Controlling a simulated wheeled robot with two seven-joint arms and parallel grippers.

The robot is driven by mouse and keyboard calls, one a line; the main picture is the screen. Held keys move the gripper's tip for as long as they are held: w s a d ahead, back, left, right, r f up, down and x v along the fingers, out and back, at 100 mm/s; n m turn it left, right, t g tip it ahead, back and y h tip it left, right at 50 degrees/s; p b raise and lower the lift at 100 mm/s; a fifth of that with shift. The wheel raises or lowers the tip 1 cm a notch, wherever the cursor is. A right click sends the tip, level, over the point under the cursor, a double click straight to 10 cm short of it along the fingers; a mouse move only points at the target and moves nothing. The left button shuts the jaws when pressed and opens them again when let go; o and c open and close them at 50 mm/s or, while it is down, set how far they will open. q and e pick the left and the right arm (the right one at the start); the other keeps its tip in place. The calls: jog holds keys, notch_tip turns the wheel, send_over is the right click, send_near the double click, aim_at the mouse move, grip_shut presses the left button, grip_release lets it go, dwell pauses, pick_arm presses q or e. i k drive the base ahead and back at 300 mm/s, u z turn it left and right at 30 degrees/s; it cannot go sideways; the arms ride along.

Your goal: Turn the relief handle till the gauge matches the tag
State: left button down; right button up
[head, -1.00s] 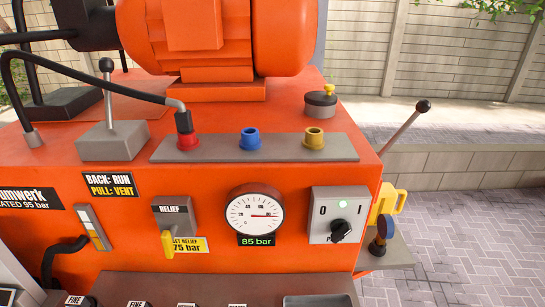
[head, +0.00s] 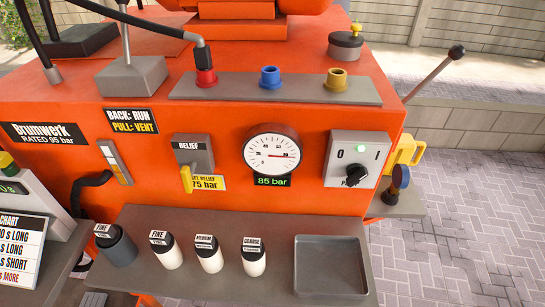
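The relief handle (head: 187,180) is a yellow lever hanging down from a grey block labelled RELIEF (head: 193,153) on the orange machine's front. A yellow tag (head: 210,183) beside and partly behind it reads "75 bar", with its upper line partly hidden. The round white gauge (head: 272,154) is to its right, its needle pointing right. The green display (head: 272,181) under the gauge reads 85 bar. Neither of my grippers shows in the head view.
A pump switch (head: 357,174) with a green light is right of the gauge. Below, a grey shelf (head: 205,285) holds several labelled bottles (head: 166,251) and an empty tray (head: 331,266). Red, blue and yellow ports (head: 270,77) line the top. A long lever (head: 433,75) sticks out at right.

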aim_at(186, 172)
jog(key=u, duration=1.85)
jog(key=k, duration=0.7)
jog(key=z, duration=0.8)
jog(key=i, duration=0.45)
